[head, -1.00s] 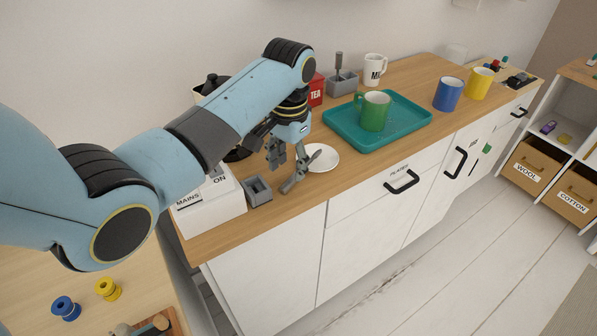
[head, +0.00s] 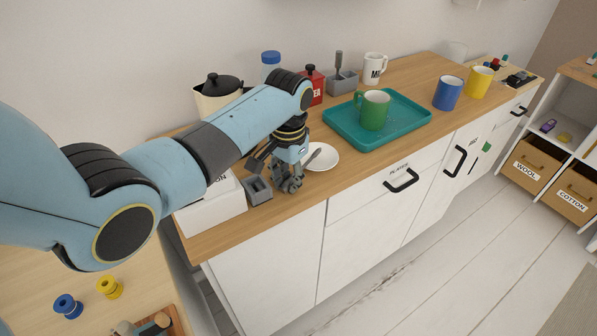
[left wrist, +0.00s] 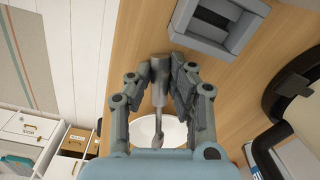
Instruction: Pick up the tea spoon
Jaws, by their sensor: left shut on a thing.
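The tea spoon (head: 313,157) has a thick grey handle and a thin shank. Its far end lies over the white plate (head: 328,160). In the left wrist view, the spoon (left wrist: 158,92) runs between the fingers, its shank pointing down the picture toward the plate. My left gripper (head: 290,186) is low over the wooden counter, close to its front edge. It is shut on the spoon's handle, as the left wrist view (left wrist: 161,76) also shows. The fingers hide part of the handle in the head view.
A small grey open box (head: 258,190) stands just left of the gripper, beside a white box (head: 212,210). Behind are a kettle (head: 218,93) and a red tea tin (head: 313,86). A teal tray (head: 400,128) with a green mug (head: 374,109) stands to the right.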

